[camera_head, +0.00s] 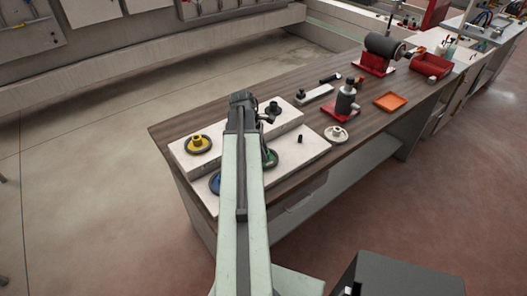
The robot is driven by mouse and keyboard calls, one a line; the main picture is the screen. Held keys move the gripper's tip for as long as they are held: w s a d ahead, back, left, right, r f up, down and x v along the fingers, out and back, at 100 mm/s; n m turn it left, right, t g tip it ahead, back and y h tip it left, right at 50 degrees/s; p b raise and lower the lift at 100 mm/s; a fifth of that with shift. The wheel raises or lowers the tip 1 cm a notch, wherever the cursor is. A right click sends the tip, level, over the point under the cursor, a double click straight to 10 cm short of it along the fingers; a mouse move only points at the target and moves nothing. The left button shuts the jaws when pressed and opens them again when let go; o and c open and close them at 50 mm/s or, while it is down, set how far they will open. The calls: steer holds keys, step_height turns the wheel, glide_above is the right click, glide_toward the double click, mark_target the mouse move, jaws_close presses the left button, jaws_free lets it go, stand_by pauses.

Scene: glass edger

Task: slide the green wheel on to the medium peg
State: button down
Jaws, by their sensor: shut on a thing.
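The green wheel (271,158) shows only in part at the right edge of my arm, over the lower pale board. My gripper (243,99) shows as the dark end of my arm; its fingertips are hidden behind the arm. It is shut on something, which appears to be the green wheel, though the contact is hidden. I cannot tell whether the wheel is raised or resting. A short bare black peg (300,139) stands on the lower board, right of the wheel. I cannot tell which peg is the medium one; others may be hidden.
A yellow wheel (198,144) and a black part (274,108) are on the raised board. A blue wheel (215,184) is partly hidden left of my arm. A white wheel (336,134), a dark bottle-like object (346,102) and an orange tray (390,101) stand to the right.

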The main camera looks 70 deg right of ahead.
steer(key=shift+f+b, duration=0.4)
steer(key=shift+f, duration=0.1)
steer(key=c, duration=0.9)
jaws_free()
steer(key=shift+r, duration=0.1)
steer(key=shift+o, duration=0.2)
steer(key=p+v, duration=0.7)
steer(key=shift+r+p, duration=0.3)
steer(key=shift+r, duration=0.1)
steer(key=shift+w, duration=0.15)
